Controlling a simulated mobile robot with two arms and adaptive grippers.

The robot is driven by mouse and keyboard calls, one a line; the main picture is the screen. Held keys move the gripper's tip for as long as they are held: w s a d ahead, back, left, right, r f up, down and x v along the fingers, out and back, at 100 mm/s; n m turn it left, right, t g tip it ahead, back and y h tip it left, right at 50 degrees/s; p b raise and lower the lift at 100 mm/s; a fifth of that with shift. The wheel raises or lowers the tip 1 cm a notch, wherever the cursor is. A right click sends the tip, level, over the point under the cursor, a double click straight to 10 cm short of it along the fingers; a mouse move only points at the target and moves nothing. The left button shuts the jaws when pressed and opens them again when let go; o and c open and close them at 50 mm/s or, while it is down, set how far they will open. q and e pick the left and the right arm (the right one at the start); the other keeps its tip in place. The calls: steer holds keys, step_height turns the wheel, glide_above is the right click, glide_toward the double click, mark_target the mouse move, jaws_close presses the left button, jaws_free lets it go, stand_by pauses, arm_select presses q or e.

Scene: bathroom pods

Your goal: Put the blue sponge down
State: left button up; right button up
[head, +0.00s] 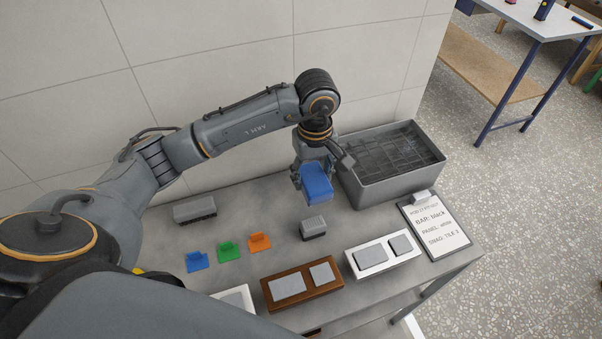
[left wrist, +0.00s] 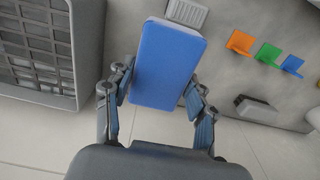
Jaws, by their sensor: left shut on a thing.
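The blue sponge (head: 317,183) is a flat rectangular block. In the head view it is held above the grey table (head: 185,268), just left of the grey crate. My left gripper (head: 318,172) is shut on it, and its arm comes in from the left. In the left wrist view the sponge (left wrist: 168,62) sits between the two fingers of my left gripper (left wrist: 160,100). The sponge looks clear of the table, though the exact height is hard to tell. My right gripper is not in view.
A grey crate (head: 372,188) with a dark grid inside stands at the back right. A small grey block (head: 313,228), blue, green and orange (head: 259,242) clips, brown (head: 335,287) and white (head: 353,264) trays, and a clipboard (head: 437,228) occupy the table. A tiled wall (head: 210,50) rises behind.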

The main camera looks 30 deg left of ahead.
arm_select(q)
steer(key=w+a+f, duration=0.1)
steer(key=f, duration=0.1)
steer(key=w+a+f+p, duration=0.1)
steer(key=w+a+f, duration=0.2)
steer(key=a+f, duration=0.1)
steer(key=shift+w+f+p, duration=0.15)
steer(key=shift+f+p, duration=0.05)
steer(key=shift+p, duration=0.2)
step_height(320, 180, down, 4)
steer(key=shift+w+a+r+p, duration=0.15)
steer(key=shift+r+p, duration=0.1)
steer(key=shift+p, duration=0.05)
steer(key=shift+f+b, duration=0.3)
steer(key=shift+b, duration=0.1)
steer(key=o, duration=1)
steer(key=shift+r, duration=0.1)
